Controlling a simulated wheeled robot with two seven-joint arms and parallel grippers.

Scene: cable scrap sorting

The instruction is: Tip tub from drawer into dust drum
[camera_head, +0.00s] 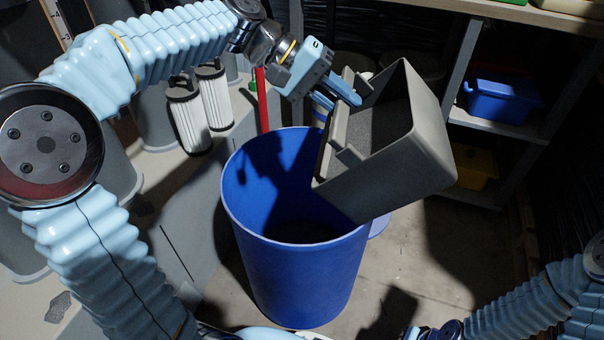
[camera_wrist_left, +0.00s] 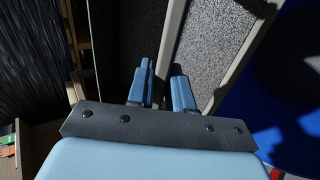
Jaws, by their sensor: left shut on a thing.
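The grey tub (camera_head: 385,180) hangs tilted above the right side of the blue dust drum (camera_head: 300,285), with its open side facing up and left. Dark grey speckled material shows inside the tub in the left wrist view (camera_wrist_left: 210,50). My left gripper (camera_head: 340,97) is shut on the tub near its handle side. In the left wrist view, the left fingers (camera_wrist_left: 162,88) sit on either side of a thin grey wall. The drum is open and its visible inner wall is blue and shadowed; its bottom is hidden.
Two white pleated filters (camera_head: 203,110) stand left of the drum on a grey surface. A shelf (camera_head: 500,125) at the right holds a blue bin (camera_head: 503,100) and a yellow bin (camera_head: 474,168). A red pole (camera_head: 262,100) stands behind the drum. The floor right of the drum is clear.

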